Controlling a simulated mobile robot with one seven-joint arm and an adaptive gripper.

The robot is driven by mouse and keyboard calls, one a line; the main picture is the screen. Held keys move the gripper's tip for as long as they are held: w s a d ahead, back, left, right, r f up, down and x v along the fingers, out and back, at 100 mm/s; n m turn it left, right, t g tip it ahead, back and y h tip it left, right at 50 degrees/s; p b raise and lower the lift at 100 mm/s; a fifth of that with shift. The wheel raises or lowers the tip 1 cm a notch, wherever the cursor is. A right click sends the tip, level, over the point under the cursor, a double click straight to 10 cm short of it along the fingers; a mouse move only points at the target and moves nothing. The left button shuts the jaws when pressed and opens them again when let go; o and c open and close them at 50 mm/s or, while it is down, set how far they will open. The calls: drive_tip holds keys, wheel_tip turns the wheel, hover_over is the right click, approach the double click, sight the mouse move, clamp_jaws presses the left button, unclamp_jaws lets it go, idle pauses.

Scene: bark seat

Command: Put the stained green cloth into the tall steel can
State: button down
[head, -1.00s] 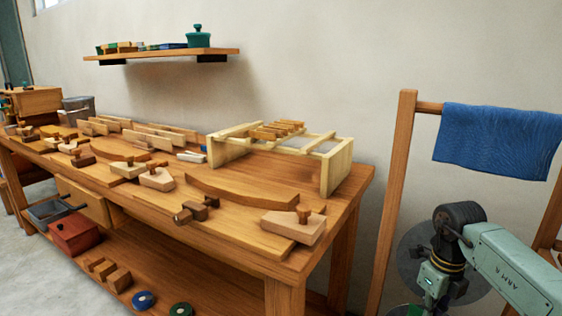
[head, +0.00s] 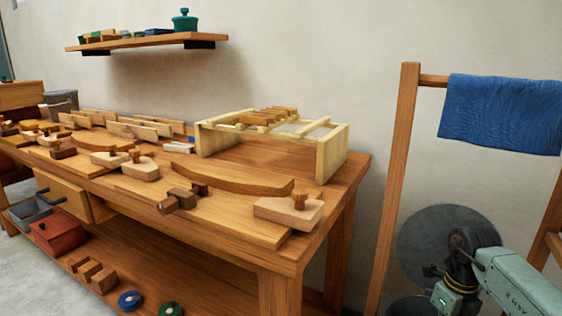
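I see no stained green cloth in the head view. The only cloth in sight is a blue one (head: 502,114), draped over the wooden rail at the right. I cannot make out a tall steel can; a grey metal container (head: 60,103) stands on the far left end of the bench, partly hidden. My arm shows at the lower right, but its gripper end is not in the picture.
A wooden workbench (head: 228,220) with clamps, planks and a pale frame (head: 330,155) fills the left and middle. A wall shelf (head: 150,41) hangs above. The wooden rack (head: 398,180) stands close to my arm. Grey floor shows at lower left.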

drive_tip(key=shift+f, duration=0.1)
drive_tip(key=c, duration=1.8)
unclamp_jaws()
drive_tip(key=shift+o, duration=0.5)
drive_tip(key=o, duration=0.5)
drive_tip(key=shift+o, duration=0.5)
drive_tip(key=o, duration=0.6)
